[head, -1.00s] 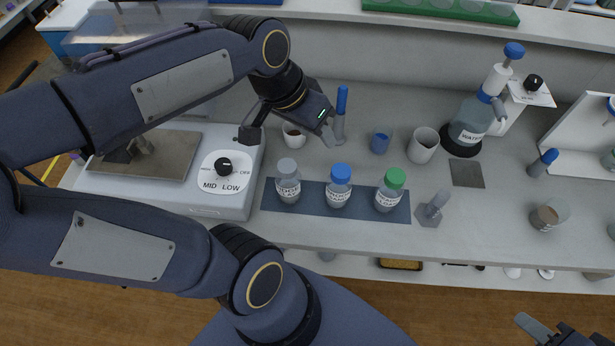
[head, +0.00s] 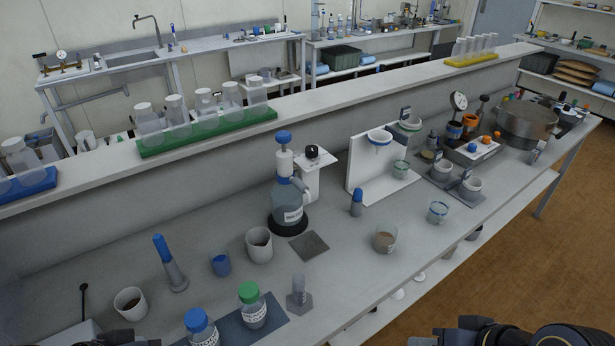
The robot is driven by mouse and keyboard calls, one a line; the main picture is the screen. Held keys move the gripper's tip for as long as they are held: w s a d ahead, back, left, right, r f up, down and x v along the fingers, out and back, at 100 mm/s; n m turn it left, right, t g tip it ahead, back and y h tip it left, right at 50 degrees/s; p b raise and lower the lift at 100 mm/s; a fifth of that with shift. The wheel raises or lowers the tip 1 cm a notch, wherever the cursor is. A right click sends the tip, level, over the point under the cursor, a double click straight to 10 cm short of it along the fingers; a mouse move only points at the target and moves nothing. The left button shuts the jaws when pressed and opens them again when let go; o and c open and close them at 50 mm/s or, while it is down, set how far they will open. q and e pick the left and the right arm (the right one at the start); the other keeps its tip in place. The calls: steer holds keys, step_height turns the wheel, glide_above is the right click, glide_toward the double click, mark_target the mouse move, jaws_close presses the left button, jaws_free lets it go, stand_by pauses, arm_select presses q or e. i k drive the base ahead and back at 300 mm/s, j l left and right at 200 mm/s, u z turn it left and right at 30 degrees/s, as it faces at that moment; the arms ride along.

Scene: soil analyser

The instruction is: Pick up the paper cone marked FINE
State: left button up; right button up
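Two small white cup-like pieces, a left one (head: 444,171) and a right one (head: 471,187), stand on dark bases with small tags at the right of the bench. They may be paper cones, but I cannot read the word FINE on either. A white funnel-shaped piece with a blue rim (head: 379,139) is held at the white stand (head: 356,165), and a similar greenish one is behind it. Dark parts of my arms show at the bottom left and bottom right edges. No gripper fingers can be made out, and no gripper is near these pieces.
The water bottle (head: 289,200), white beaker (head: 259,246), blue cup (head: 221,264), soil beaker (head: 385,238) and capped bottles (head: 252,306) stand on the near bench. A metal pan (head: 526,124) is at the far right.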

mark_target(470, 183)
steer(key=u, duration=0.4)
steer(key=l+u, duration=0.45)
steer(key=l, duration=0.2)
steer(key=l+u, duration=0.4)
steer(key=l, duration=0.8)
steer(key=k+l+u, duration=0.1)
steer(key=l, duration=0.5)
steer(key=k+l, duration=0.15)
steer(key=l, duration=0.4)
steer(key=l+u, duration=0.1)
steer(key=l, duration=0.45)
steer(key=k+l, duration=0.2)
steer(key=l, duration=0.35)
steer(key=i+u, duration=0.05)
